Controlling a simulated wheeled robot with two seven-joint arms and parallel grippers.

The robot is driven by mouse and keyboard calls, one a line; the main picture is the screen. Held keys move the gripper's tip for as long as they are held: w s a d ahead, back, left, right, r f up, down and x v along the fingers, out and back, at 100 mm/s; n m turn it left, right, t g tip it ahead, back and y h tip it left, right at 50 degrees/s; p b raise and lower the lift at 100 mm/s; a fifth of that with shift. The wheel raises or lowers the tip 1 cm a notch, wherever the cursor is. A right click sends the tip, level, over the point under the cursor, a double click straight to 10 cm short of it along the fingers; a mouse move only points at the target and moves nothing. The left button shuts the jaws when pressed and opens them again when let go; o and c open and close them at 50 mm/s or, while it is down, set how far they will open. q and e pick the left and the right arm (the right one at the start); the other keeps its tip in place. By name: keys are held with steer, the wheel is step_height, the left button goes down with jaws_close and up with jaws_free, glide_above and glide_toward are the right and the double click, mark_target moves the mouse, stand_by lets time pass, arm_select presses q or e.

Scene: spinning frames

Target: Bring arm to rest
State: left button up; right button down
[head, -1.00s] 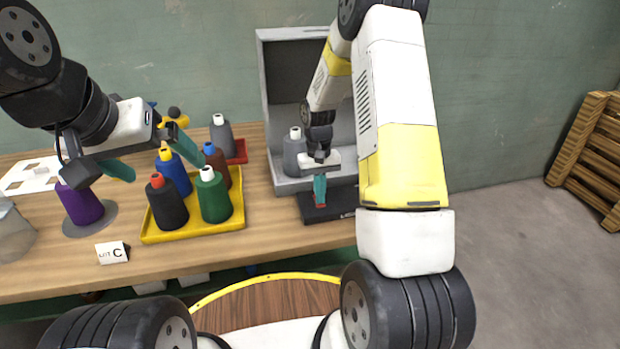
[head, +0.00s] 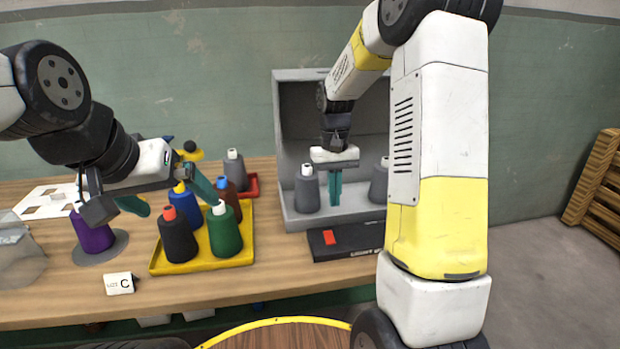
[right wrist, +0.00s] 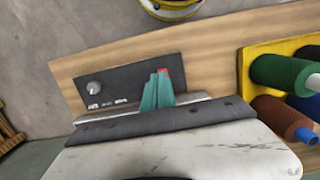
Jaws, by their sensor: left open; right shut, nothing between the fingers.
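My right gripper (head: 335,203) is shut and empty, its teal fingers pointing down inside the front of the grey booth (head: 298,219), above and behind the black switch panel (head: 322,251) with its red switch (head: 329,237). In the right wrist view its fingers (right wrist: 157,92) show together beside the red switch (right wrist: 163,72) and the panel (right wrist: 110,92).
The tray holds several cones, including a black (head: 178,243) and a green one (head: 224,235). A purple cone (head: 92,233) stands on a grey disc at left. Grey cones (head: 306,190) (head: 379,184) stand in the booth on either side of my right gripper. A label C (head: 119,284) stands in front.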

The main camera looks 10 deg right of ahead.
steer(key=s+a+r+t+y, duration=0.2)
steer(key=s+r+t, duration=0.6)
steer(key=s+r, duration=0.8)
steer(key=shift+s+a, duration=0.4)
steer(key=shift+s, duration=1.6)
